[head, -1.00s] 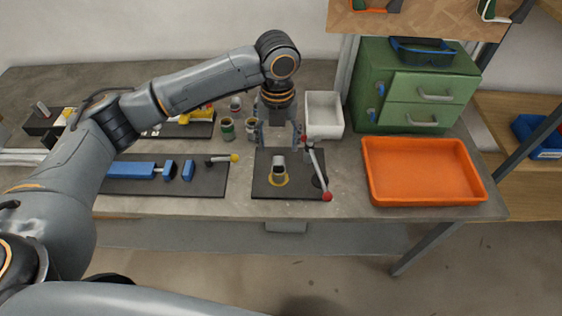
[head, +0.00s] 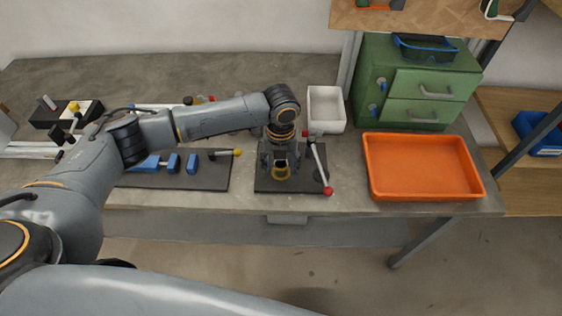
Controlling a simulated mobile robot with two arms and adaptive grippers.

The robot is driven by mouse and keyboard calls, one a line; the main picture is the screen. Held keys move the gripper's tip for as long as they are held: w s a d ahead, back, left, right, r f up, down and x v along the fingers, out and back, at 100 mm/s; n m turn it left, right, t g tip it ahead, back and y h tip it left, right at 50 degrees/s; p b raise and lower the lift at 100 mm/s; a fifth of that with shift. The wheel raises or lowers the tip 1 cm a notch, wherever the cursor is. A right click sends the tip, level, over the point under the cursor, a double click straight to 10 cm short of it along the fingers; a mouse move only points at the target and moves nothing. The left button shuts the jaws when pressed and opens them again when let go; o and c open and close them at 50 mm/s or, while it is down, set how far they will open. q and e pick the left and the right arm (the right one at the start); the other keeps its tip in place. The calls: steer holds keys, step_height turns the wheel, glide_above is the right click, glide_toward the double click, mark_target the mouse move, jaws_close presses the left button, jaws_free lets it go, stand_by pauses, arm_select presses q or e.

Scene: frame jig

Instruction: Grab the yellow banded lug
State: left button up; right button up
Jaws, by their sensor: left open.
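The yellow banded lug (head: 281,174) stands on a dark plate (head: 306,182) near the bench's front edge. Its yellow band shows low down, and its upper part is largely hidden by my gripper. My left gripper (head: 280,168) points down over the lug with its fingers apart, one on each side. I cannot tell whether a finger touches the lug. My right gripper is not in view.
A lever with a red ball (head: 328,191) stands close on the gripper's right. A blue vise (head: 172,164) and a yellow-tipped handle (head: 237,152) lie left. An orange tray (head: 424,194) and white bin (head: 326,108) stand right.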

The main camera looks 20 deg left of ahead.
arm_select(q)
jaws_close()
